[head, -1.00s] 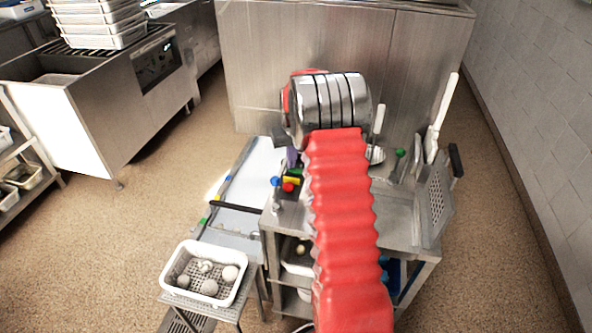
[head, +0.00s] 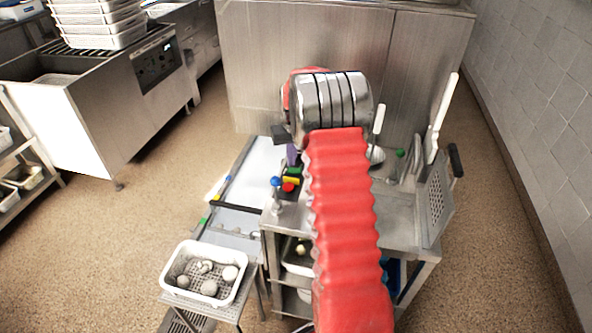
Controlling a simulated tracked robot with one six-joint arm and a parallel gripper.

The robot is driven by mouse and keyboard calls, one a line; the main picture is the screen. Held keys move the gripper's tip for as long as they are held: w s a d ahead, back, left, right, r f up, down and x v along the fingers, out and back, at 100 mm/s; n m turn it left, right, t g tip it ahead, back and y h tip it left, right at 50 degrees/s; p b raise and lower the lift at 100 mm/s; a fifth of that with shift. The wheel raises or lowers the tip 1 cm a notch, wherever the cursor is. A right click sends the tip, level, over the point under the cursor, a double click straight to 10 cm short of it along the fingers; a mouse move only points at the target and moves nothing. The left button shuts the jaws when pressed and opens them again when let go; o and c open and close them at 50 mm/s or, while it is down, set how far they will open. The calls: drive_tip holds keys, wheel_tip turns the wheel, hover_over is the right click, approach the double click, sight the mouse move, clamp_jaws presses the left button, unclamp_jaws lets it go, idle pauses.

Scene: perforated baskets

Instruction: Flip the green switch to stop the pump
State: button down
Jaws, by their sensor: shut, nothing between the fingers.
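A small green part (head: 293,170), likely the green switch, shows on the steel bench just left of my red-sleeved arm. A yellow part (head: 291,180) and a red knob (head: 289,187) sit close in front of it. A blue ball-topped part (head: 276,181) stands at their left. My gripper (head: 280,134) shows only in part, as a dark block left of the metal wrist, above and behind the green part. It is shut and empty. Its fingertips are not clear, and I see no contact with the switch. A purple piece (head: 291,155) shows below the wrist.
A green ball (head: 400,153) stands on the bench right of my arm, near a perforated steel panel (head: 436,205) and white upright handles (head: 442,110). A white basket (head: 171,283) with several round items stands at front left. My arm covers the bench's middle.

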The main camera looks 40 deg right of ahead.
sight(291, 170)
wheel_tip(291, 170, up, 6)
drive_tip(key=shift+f, duration=0.25)
idle(0.6)
drive_tip(key=shift+a, duration=0.1)
idle(0.3)
drive_tip(key=s+a+r+n+t, duration=0.1)
drive_tip(key=s+a+r, duration=0.6)
drive_tip(key=a+r, duration=0.15)
drive_tip(key=s+a+r+n+t, duration=0.1)
drive_tip(key=s+a+r, duration=0.5)
drive_tip(key=a+r, duration=0.3)
drive_tip(key=s+a+f+t, duration=0.1)
drive_tip(key=s+a, duration=0.5)
drive_tip(key=s, duration=0.4)
drive_tip(key=s+a+n, duration=0.1)
drive_tip(key=s+a, duration=0.5)
drive_tip(key=s, duration=0.5)
drive_tip(key=shift+a+f+n+t+y, duration=0.3)
drive_tip(key=shift+a+f+t, duration=0.05)
drive_tip(key=shift+a+t, duration=0.05)
